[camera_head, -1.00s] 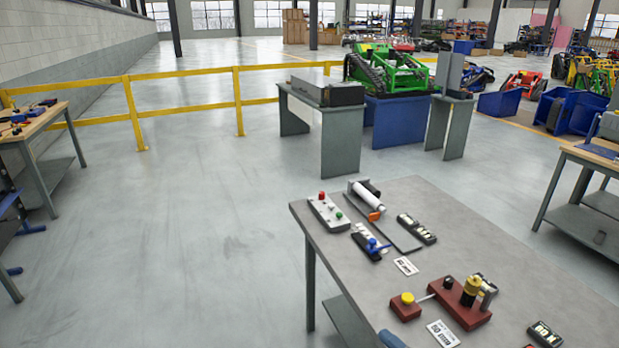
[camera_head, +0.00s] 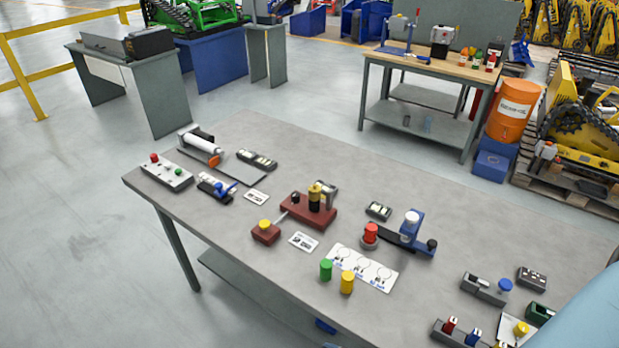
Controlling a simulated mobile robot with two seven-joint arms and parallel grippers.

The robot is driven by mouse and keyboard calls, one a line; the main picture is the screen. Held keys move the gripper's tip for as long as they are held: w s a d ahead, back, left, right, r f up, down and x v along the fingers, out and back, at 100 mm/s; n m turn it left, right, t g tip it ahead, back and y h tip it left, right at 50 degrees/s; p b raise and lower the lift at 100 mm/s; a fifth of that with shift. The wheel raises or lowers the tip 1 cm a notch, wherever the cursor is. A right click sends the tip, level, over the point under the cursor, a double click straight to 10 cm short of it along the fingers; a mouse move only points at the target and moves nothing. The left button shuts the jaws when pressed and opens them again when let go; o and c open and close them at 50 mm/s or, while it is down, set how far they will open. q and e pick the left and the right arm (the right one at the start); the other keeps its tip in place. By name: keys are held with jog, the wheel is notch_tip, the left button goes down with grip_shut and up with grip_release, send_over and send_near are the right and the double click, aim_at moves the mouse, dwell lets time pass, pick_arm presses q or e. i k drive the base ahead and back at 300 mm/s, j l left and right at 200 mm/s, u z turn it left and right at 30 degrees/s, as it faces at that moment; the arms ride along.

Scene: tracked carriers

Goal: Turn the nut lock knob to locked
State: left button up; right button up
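No label I can read marks the nut lock knob, so I cannot tell which knob it is. Several small fixtures stand on the grey table (camera_head: 400,180). A dark red block (camera_head: 320,213) carries a yellow-brass cylinder (camera_head: 315,195) and a black ball knob (camera_head: 295,199). A blue fixture (camera_head: 412,228) has a white top and a dark base, with a red knob (camera_head: 371,233) beside it. A grey block (camera_head: 483,288) at the right has a blue knob (camera_head: 505,284). Neither gripper is in view.
A green cylinder (camera_head: 326,269) and a yellow cylinder (camera_head: 347,282) stand by a white card (camera_head: 364,266). A wooden-topped bench (camera_head: 450,66) and an orange drum (camera_head: 513,110) stand behind.

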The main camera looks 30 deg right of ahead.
aim_at(295, 195)
jog(key=k, duration=0.25)
jog(key=k+z, duration=0.2)
jog(key=z, duration=0.2)
jog(key=k+l+z, duration=0.1)
jog(key=z, duration=0.3)
jog(key=j+z, duration=0.15)
jog(key=z, duration=1.3)
jog(key=i+j, duration=0.1)
jog(key=j, duration=1.05)
jog(key=i+j, duration=0.1)
jog(key=j, duration=2.15)
jog(key=i, duration=0.05)
